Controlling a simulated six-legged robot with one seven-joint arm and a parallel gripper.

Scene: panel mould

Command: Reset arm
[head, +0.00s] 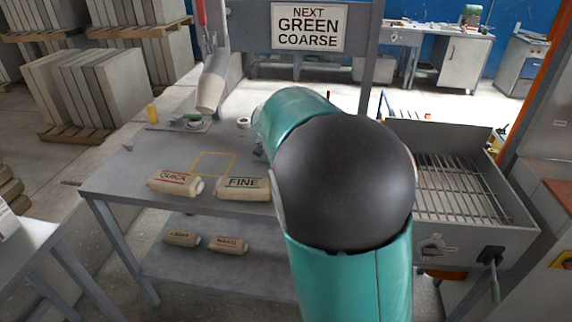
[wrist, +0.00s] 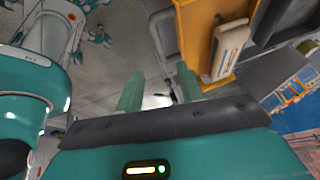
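My arm (head: 345,185), teal with a large black joint, fills the centre right of the head view and hides part of the table behind it. My gripper does not show in the head view. In the wrist view my gripper (wrist: 158,88) has its two pale green fingers apart, with nothing seen between them. Parts of my teal and white body (wrist: 45,40) show at the left of that view.
A grey table (head: 130,175) bears a QUICK bag (head: 175,183), a FINE bag (head: 243,189) and a yellow outlined square (head: 213,164). Two bags lie on its lower shelf (head: 200,265). A sign (head: 308,27) reads "NEXT GREEN COARSE". A barred mould (head: 455,190) stands right.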

